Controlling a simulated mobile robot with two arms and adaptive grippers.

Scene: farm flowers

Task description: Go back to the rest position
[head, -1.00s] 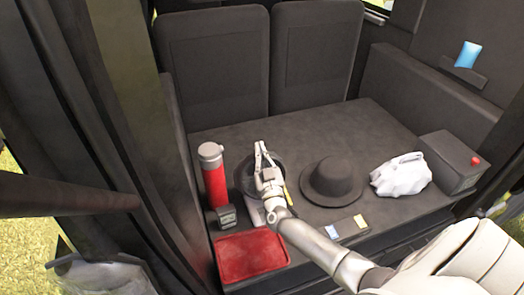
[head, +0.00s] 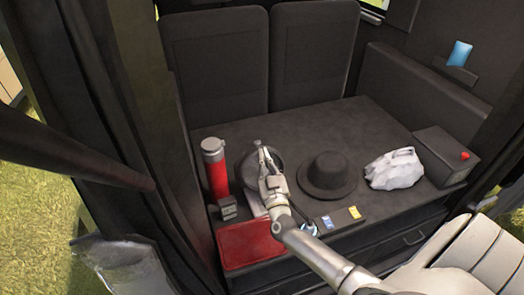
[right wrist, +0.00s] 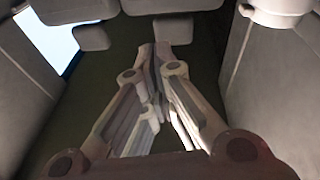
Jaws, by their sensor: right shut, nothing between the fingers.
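My right gripper (head: 260,152) reaches in from the lower right of the head view. Whether the gripper touches the bowl-like item cannot be told. My left gripper is not in either view.
The dark shelf (head: 345,122) bears a red flask (head: 217,172), a red tray (head: 249,244), a black hat (head: 327,176), a white bag (head: 394,169) and a dark box with a red knob (head: 440,157). Dark frame pillars stand at the left. The shelf's back is clear.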

